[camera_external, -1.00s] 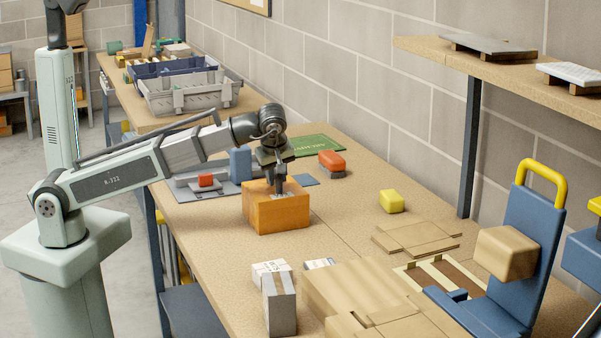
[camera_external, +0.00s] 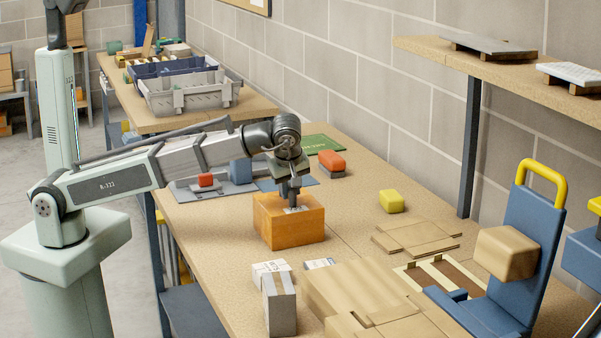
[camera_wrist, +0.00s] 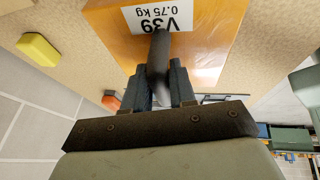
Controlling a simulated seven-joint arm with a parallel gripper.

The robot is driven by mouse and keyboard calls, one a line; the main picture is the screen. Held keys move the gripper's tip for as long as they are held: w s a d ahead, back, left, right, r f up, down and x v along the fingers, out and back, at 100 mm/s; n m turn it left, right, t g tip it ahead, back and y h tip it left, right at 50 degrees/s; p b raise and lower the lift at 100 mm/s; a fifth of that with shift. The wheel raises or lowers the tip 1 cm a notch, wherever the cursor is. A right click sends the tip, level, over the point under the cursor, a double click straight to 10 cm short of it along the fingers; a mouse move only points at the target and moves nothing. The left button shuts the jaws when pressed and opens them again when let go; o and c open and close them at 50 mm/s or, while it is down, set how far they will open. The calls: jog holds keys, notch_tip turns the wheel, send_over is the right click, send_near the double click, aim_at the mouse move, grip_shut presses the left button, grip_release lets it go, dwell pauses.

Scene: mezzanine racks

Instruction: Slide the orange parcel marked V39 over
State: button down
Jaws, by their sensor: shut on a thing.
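The orange parcel (camera_external: 290,229) stands upright on the workbench. Its white label on top reads V39, 0.75 kg, upside down in the wrist view (camera_wrist: 165,14). My gripper (camera_external: 290,190) is over the top of the parcel, pointing down. In the wrist view, its two blue-grey fingers (camera_wrist: 162,88) are shut on a dark rod-like piece (camera_wrist: 158,60). The rod's tip overlaps the edge of the label. I cannot tell whether the rod is pressed on the parcel or fixed to it.
A yellow block (camera_external: 391,201) and an orange-red block (camera_external: 331,161) stand behind to the right. Flat cardboard (camera_external: 417,238) lies right of the parcel. A grey-white box (camera_external: 279,303) and a big carton (camera_external: 350,290) stand in front.

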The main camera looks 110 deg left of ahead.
jog(key=shift+w+d, duration=0.6)
jog(key=shift+d, duration=0.05)
jog(key=c, duration=0.8)
grip_release()
jog(key=shift+c, duration=0.2)
jog(key=shift+r, duration=0.15)
jog(key=s+v, duration=0.1)
jog(key=v, duration=0.6)
jog(key=shift+w, duration=0.5)
jog(key=shift+d+r, duration=0.1)
jog(key=shift+d, duration=0.05)
